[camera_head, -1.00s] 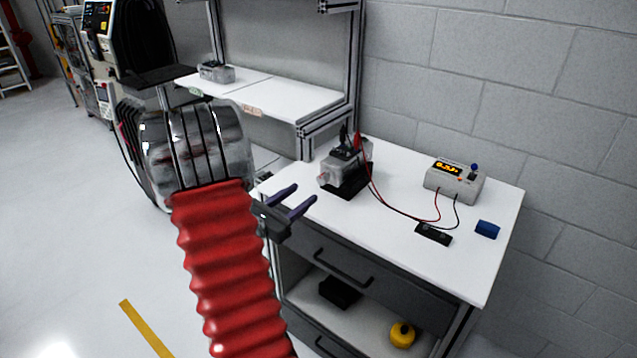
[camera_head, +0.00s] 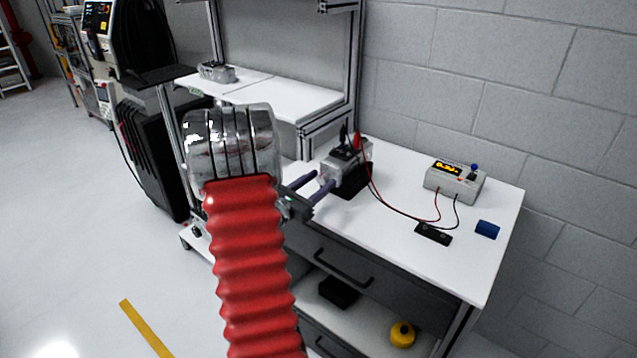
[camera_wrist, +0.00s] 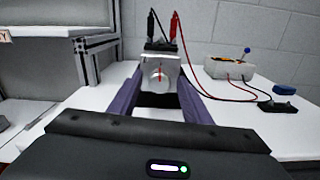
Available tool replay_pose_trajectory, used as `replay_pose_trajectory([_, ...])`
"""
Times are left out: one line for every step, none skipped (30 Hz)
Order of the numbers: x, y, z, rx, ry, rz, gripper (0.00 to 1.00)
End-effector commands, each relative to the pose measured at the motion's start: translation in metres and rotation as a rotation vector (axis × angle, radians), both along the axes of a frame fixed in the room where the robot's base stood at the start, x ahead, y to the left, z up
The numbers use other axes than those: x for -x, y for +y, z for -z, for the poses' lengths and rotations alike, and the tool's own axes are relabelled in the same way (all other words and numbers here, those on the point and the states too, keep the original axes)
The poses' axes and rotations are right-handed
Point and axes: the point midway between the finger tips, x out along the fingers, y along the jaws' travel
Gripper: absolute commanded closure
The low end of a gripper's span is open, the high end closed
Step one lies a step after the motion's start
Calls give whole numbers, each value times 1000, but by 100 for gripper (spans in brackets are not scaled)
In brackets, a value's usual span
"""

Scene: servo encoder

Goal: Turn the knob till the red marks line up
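The servo encoder (camera_head: 346,163) is a grey metal block on a black base on the white bench, with red and black clips on top. Its round knob (camera_wrist: 158,73) faces my gripper in the wrist view and bears a red mark that looks near vertical. Whether it lines up with another mark is too small to tell. My gripper (camera_head: 325,181) is open, its two purple fingers pointing at the knob. In the wrist view the fingers (camera_wrist: 158,88) lie to the left and right of the knob, apart from it. In the head view the knob is partly hidden by a finger.
A grey meter (camera_head: 455,182) with an orange display stands right on the white bench (camera_head: 390,250). Red and black leads run across the bench. A black block (camera_head: 433,234) and a blue block (camera_head: 487,229) lie near the meter. The bench front is free.

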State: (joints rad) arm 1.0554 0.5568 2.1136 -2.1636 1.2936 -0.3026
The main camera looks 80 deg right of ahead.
Motion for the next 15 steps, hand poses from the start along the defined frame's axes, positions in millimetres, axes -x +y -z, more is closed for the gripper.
replay_pose_trajectory([0,0,0,0,0,0,60])
replay_pose_trajectory([0,0,0,0,0,0,62])
replay_pose_trajectory([0,0,0,0,0,0,65])
replay_pose_trajectory([0,0,0,0,0,0,67])
replay_pose_trajectory([0,0,0,0,0,0,69])
replay_pose_trajectory([0,0,0,0,0,0,72])
replay_pose_trajectory([0,0,0,0,0,0,74])
replay_pose_trajectory([0,0,0,0,0,0,76])
replay_pose_trajectory([0,0,0,0,0,0,79])
replay_pose_trajectory([0,0,0,0,0,0,81])
replay_pose_trajectory([0,0,0,0,0,0,83])
replay_pose_trajectory([0,0,0,0,0,0,86])
replay_pose_trajectory([0,0,0,0,0,0,88])
replay_pose_trajectory([0,0,0,0,0,0,90])
replay_pose_trajectory([0,0,0,0,0,1,93])
